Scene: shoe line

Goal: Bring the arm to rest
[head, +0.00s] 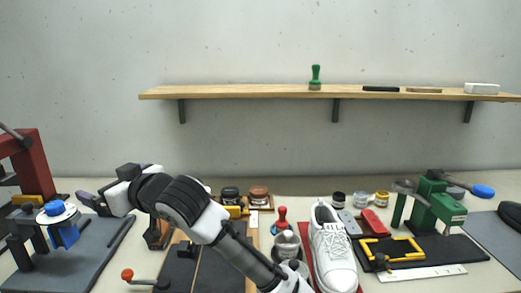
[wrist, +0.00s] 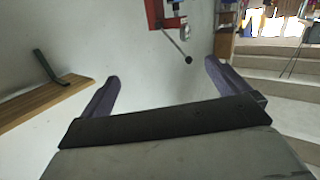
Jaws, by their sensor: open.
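My arm reaches up from the bottom of the head view and bends left over the workbench. My gripper (head: 86,197) is at the left, above the bench near the grey mat and the blue-topped fixture. In the wrist view my gripper (wrist: 162,82) shows two dark fingers spread wide apart with nothing between them. It is open and empty. The wrist view faces the wall, with the wooden shelf (wrist: 45,105) at its left edge.
A red press (head: 25,165) and blue-topped fixture (head: 58,220) stand left. A white shoe (head: 331,250), small jars, a green press (head: 432,203) and a yellow frame (head: 391,249) stand right. A wooden shelf (head: 230,92) spans the wall above. Air above the bench is mostly free.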

